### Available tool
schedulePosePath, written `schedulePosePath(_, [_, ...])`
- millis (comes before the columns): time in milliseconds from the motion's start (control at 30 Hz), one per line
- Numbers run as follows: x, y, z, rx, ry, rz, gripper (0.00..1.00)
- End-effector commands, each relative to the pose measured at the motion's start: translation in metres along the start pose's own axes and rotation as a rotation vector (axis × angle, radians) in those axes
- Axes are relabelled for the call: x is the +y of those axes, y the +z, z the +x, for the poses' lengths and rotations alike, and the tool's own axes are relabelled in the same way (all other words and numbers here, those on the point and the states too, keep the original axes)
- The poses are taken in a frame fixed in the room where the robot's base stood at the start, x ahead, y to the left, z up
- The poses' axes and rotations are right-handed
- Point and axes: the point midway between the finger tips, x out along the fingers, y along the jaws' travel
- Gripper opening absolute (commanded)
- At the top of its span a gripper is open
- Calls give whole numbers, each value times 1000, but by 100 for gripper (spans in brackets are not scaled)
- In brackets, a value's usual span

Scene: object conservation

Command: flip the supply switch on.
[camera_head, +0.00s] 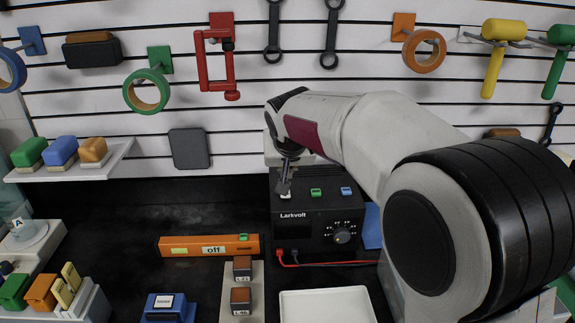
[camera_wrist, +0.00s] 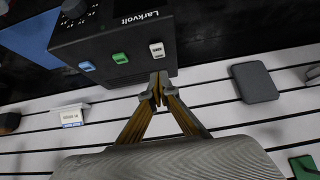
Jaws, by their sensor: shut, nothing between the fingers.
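The black Larkvolt supply box (camera_head: 300,235) stands on the dark bench, with a knob (camera_head: 342,235) on its front. Its top carries a white switch (camera_wrist: 157,49), a green switch (camera_head: 316,192) and a blue switch (camera_head: 346,190). They also show in the wrist view, green (camera_wrist: 120,58) and blue (camera_wrist: 87,66). Which is the supply switch, I cannot read. My gripper (camera_head: 284,187) is shut and empty, pointing down beside the white switch at the box's left. In the wrist view the fingertips (camera_wrist: 156,92) are close to the white switch; contact is unclear.
An orange bar (camera_head: 180,246) labelled "off" lies left of the box. A red lead (camera_head: 320,264) runs from the box's front. A white tray (camera_head: 325,291) and small brown blocks (camera_head: 242,268) lie in front. A slatted wall with hanging tools stands behind.

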Motion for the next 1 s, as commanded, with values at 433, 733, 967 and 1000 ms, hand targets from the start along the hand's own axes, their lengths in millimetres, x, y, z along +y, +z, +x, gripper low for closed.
schedulePosePath(433, [0,22,42,0,1,0,0])
schedulePosePath(733, [0,28,49,1,0,0,0])
schedulePosePath(967, [0,28,49,1,0,0,0])
schedulePosePath(1000, [0,28,49,1,0,0,0])
